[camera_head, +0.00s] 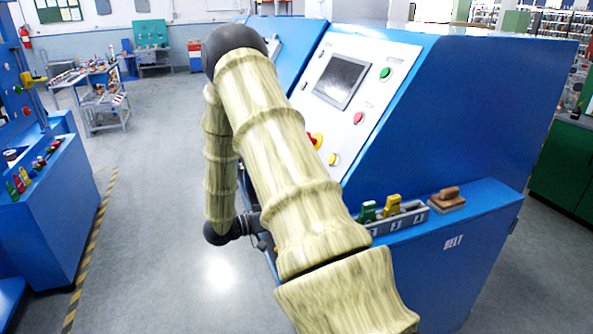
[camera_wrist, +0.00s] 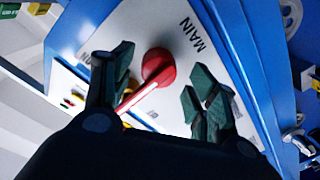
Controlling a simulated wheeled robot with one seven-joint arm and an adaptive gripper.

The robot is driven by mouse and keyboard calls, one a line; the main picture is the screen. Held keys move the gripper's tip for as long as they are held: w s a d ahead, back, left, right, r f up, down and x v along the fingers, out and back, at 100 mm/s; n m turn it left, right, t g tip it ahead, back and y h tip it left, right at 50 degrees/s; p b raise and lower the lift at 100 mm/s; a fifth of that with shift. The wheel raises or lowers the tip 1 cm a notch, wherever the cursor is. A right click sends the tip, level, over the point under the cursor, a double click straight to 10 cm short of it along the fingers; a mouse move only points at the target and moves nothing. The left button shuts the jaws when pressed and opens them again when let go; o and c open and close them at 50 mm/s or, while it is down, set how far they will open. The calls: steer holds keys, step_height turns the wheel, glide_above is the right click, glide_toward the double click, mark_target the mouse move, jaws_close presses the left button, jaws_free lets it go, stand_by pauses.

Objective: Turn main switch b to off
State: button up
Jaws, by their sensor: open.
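A red rotary switch (camera_wrist: 158,66) with a long red handle sits on a light panel (camera_wrist: 180,30) marked MAIN in the wrist view. Its handle slants down and left from the round hub. My gripper (camera_wrist: 161,72) is open, with one dark green-padded finger on each side of the switch. The handle's lower end passes close to the left finger; I cannot tell whether they touch. The letter that would tell which main switch this is cannot be read. In the head view, the switch is hidden, and only a dark part of my wrist and gripper shows beside the blue machine.
The blue machine (camera_head: 460,110) has a sloped panel with a screen (camera_head: 341,80), buttons and a red-yellow knob (camera_head: 314,140). A grey holder (camera_head: 400,219) with coloured items and a brown block (camera_head: 447,199) lie on its ledge. Open floor (camera_head: 160,220) lies to the left.

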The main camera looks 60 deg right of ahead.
steer(key=v, duration=1.1)
steer(key=shift+c, duration=0.3)
